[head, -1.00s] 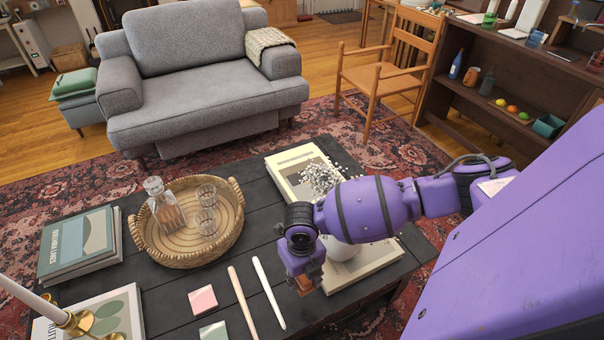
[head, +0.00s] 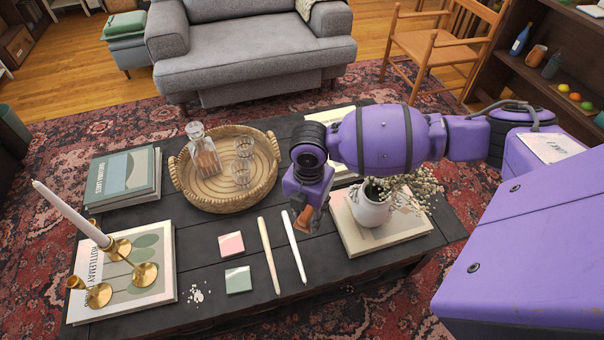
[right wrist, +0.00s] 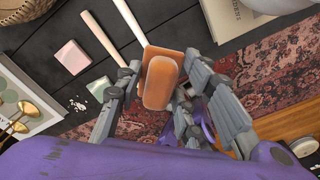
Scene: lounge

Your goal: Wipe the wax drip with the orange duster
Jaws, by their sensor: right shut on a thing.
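My right gripper (head: 305,212) is shut on the orange duster (head: 304,219) and holds it above the dark table, near the white taper candle. In the right wrist view the orange duster (right wrist: 160,80) sits between the two fingers (right wrist: 165,85). The wax drip (head: 196,293) is a patch of small white flecks on the dark table top, between the book with the brass candle holders and the green coaster. The wax drip also shows in the right wrist view (right wrist: 77,105), to the left of the gripper and apart from it. My left gripper is not in view.
Pink (head: 231,244) and green (head: 238,280) coasters and two loose tapers (head: 294,246) lie between gripper and wax. A white flower vase (head: 371,206) stands on a book close right of the gripper.

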